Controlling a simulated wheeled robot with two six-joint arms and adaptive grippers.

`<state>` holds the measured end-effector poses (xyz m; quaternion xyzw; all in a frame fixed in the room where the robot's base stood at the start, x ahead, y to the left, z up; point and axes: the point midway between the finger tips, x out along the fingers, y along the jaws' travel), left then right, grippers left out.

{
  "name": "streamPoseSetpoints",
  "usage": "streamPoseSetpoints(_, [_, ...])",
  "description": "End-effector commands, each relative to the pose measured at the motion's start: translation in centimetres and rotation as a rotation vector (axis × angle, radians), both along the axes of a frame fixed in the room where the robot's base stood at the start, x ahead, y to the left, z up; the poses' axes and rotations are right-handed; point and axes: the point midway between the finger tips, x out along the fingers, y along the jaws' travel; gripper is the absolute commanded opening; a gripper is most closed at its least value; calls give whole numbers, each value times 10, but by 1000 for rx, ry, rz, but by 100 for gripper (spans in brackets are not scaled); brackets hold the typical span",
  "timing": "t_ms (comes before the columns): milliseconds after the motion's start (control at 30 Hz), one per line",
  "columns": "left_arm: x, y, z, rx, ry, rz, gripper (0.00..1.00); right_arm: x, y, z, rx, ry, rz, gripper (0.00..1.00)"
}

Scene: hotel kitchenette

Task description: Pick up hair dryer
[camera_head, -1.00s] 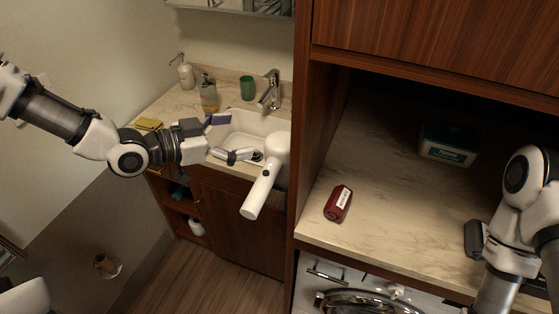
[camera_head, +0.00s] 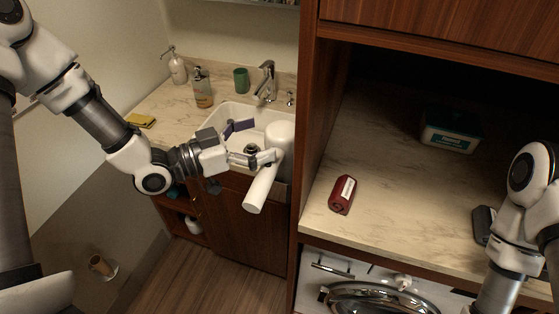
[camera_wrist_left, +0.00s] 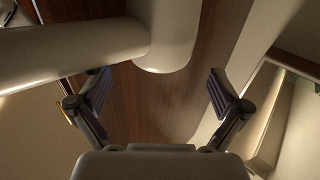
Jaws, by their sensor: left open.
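The white hair dryer (camera_head: 260,190) is in front of the sink, beside the tall wooden cabinet's side. Its thick round end is up and its narrower part points down and to the left. I cannot tell what supports it. My left gripper (camera_head: 250,142) is open at its left, with one finger close to or overlapping the dryer in the head view. In the left wrist view, the hair dryer (camera_wrist_left: 160,35) crosses the top, beyond the two spread fingers of the empty gripper (camera_wrist_left: 160,93). My right arm shows at the right edge; its gripper is out of view.
The sink (camera_head: 237,112) and faucet (camera_head: 267,80) are behind the gripper. A soap bottle (camera_head: 203,90), green cup (camera_head: 241,79) and yellow sponge (camera_head: 141,120) are on the counter. The wooden panel (camera_head: 308,120) stands close right. A red bottle (camera_head: 342,195) lies on the right counter.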

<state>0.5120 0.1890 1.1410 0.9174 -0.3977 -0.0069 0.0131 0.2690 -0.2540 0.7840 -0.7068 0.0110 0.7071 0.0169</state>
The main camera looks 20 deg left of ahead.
Motion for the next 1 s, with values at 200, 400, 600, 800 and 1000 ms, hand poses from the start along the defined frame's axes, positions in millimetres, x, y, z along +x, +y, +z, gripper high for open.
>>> streamPoseSetpoints(200, [12,-16,0,6,1,-5,100,0,0,4,0,0,0,40])
streamPoseSetpoints(400, [32,-36,1,4,0,-4,100,0,0,10,0,0,0,40])
streamPoseSetpoints(600, [36,-39,0,-1,-1,-1,100,0,0,10,0,0,0,40])
streamPoseSetpoints(800, [36,-39,0,-1,-1,-1,54,0,0,10,0,0,0,40])
streamPoseSetpoints(1000, [36,-39,1,-2,-3,-1,4,0,0,10,0,0,0,40])
